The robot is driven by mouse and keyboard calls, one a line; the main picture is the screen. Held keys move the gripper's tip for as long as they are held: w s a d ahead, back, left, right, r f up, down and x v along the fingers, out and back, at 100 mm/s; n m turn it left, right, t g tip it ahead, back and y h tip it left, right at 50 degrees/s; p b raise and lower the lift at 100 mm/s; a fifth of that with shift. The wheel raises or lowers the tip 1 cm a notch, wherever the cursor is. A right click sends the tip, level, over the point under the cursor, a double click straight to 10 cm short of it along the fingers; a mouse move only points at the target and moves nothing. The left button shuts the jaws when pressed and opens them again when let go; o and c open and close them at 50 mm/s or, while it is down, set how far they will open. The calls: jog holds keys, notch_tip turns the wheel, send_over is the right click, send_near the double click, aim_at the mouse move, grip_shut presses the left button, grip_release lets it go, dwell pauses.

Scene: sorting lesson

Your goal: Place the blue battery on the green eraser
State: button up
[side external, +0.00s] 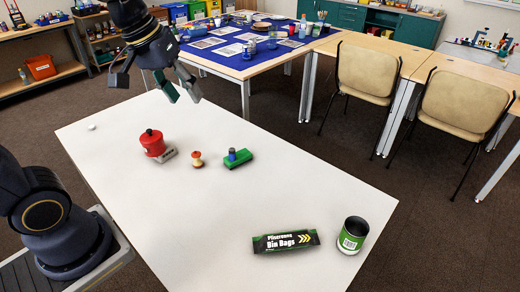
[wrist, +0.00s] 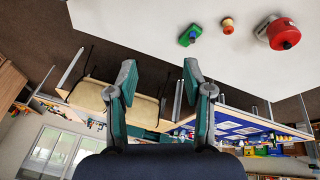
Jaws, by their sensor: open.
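The green eraser (side external: 241,162) lies flat near the middle of the white table. The small blue battery (side external: 232,155) stands upright on its left part, and nothing touches it from outside. In the wrist view, the eraser (wrist: 185,40) and battery (wrist: 195,31) are near the top, right of centre. My gripper (side external: 181,92) is raised above the far side of the table, up and left of the eraser and apart from it. Its two fingers (wrist: 159,72) are spread with nothing between them.
A bin bags pack (side external: 286,242) and a green can (side external: 352,236) are at the right front. A small white ball (side external: 91,127) lies far left.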

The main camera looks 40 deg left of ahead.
jog(key=s+d+f+m+t, duration=0.1)
jog(key=s+m, duration=0.3)
jog(key=s, duration=0.6)
jog(key=shift+d+f+y, duration=0.4)
jog(key=shift+d, duration=0.05)
dwell(0.4)
